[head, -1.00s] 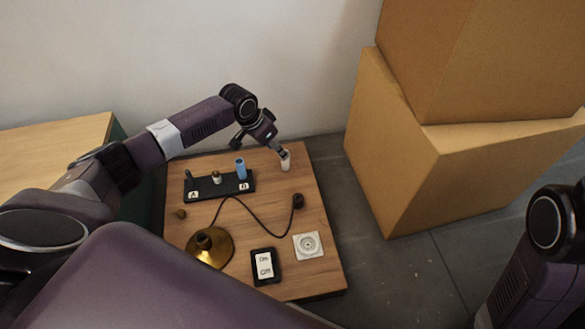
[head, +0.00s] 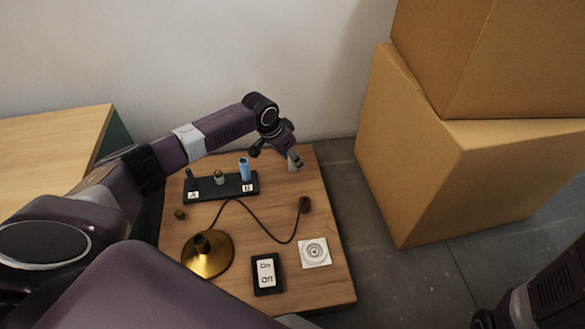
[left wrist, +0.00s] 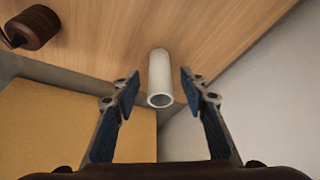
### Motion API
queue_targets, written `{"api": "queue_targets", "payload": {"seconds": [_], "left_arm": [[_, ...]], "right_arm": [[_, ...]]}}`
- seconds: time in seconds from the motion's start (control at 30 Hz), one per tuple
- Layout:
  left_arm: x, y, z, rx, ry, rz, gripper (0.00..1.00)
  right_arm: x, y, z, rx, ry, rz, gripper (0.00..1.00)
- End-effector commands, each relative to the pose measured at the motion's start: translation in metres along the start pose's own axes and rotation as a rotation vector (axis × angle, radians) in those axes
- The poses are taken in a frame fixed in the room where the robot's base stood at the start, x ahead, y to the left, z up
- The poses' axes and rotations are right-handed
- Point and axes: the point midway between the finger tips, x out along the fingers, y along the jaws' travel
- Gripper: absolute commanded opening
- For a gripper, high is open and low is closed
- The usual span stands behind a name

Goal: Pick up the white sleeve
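The white sleeve (left wrist: 160,78) is a plain hollow tube on the wooden board (head: 318,215). In the left wrist view it is between the two fingers of my left gripper (left wrist: 159,88), with a gap on each side. The gripper is open and not touching the sleeve. In the head view my left gripper (head: 294,160) is over the board's far right corner and mostly hides the sleeve. My right arm (head: 540,298) shows at the lower right, but its fingers are out of view.
A black rack (head: 222,188) holds a blue sleeve (head: 244,168) and other small parts, left of the gripper. A brass lamp base (head: 208,255), a cord, a switch (head: 267,273) and a socket (head: 315,252) are on the board. Cardboard boxes (head: 420,160) stand at the right.

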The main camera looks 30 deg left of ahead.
Motion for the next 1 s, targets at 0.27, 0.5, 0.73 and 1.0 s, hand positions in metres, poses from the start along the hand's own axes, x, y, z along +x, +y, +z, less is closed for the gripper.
{"api": "queue_targets", "payload": {"seconds": [0.27, 0.5, 0.73, 1.0], "left_arm": [[0.0044, 0.0000, -0.0009, 0.000, 0.001, 0.000, 0.40], [0.0044, 0.0000, -0.0008, 0.000, 0.001, 0.000, 0.21], [0.0044, 0.0000, -0.0007, 0.000, 0.001, 0.000, 0.08], [0.0012, -0.0001, -0.0021, 0.000, 0.001, 0.000, 0.08]], "right_arm": [[-0.0039, -0.0008, -0.0012, 0.000, 0.000, 0.000, 0.40], [-0.0038, -0.0010, -0.0014, 0.000, 0.001, -0.001, 0.40], [-0.0039, -0.0011, -0.0015, 0.000, 0.001, -0.001, 0.40], [-0.0014, -0.0005, -0.0006, 0.000, 0.001, -0.001, 0.40]]}}
